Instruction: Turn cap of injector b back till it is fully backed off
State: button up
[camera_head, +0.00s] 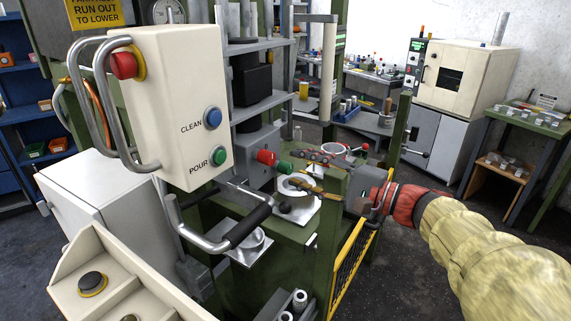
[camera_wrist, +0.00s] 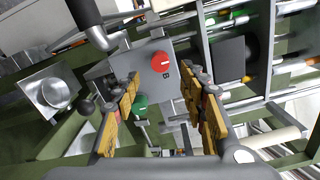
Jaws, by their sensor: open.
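A red round cap (camera_wrist: 161,61) with a pale mark on its face sits on a grey box (camera_wrist: 185,62), with the letter B printed beside it. In the head view the red cap (camera_head: 266,157) sticks out from the box's face. My gripper (camera_wrist: 161,78) is open and empty, its yellow-padded fingers spread to either side of the red cap's line in the wrist view. In the head view my gripper (camera_head: 292,168) points left toward the cap and appears short of it. How far the cap is screwed in cannot be told.
A green knob (camera_head: 283,166) lies close by the red cap; it also shows near the left finger in the wrist view (camera_wrist: 141,104). A black-gripped handle (camera_head: 248,226) and a control box (camera_head: 175,105) stand left. A yellow mesh guard (camera_head: 352,265) is below my arm.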

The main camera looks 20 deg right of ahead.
jog(key=shift+v, duration=1.35)
